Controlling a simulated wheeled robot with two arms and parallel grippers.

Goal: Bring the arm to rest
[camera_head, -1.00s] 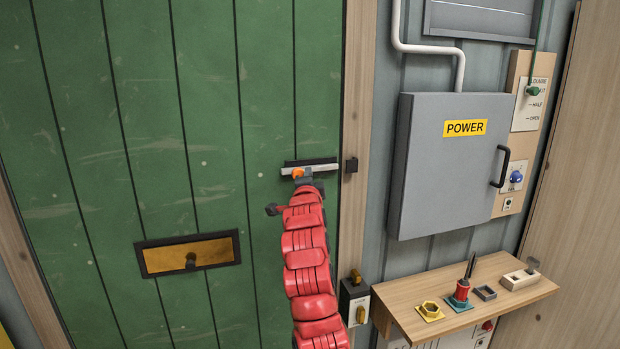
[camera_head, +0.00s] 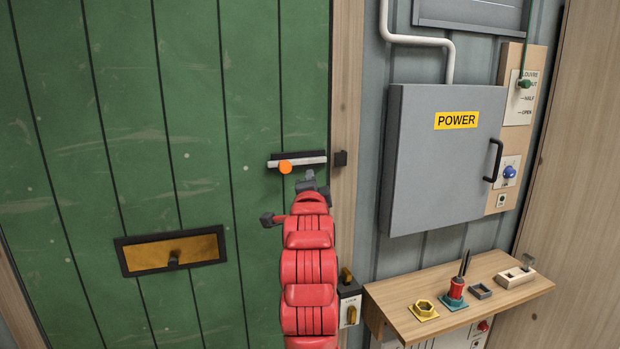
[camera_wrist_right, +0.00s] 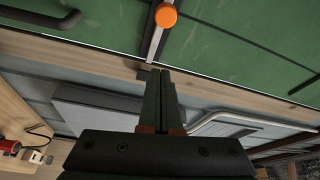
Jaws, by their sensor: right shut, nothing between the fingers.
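My right arm is the red one that rises from the bottom of the head view. My right gripper (camera_head: 311,180) is shut and empty, just below the sliding bolt (camera_head: 310,161) with its orange knob (camera_head: 285,167) on the green door (camera_head: 110,130). A small gap shows between the gripper and the knob. In the right wrist view the closed fingers (camera_wrist_right: 161,82) point toward the door frame, and the orange knob (camera_wrist_right: 166,16) is beyond them at the top. My left gripper is not in view.
A grey POWER cabinet (camera_head: 435,175) with a black handle stands right of the door frame. Below it a wooden shelf (camera_head: 400,300) holds a yellow nut, a red tool holder and small blocks. A brass plate (camera_head: 172,250) is on the door. A lock box (camera_head: 349,300) is beside my arm.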

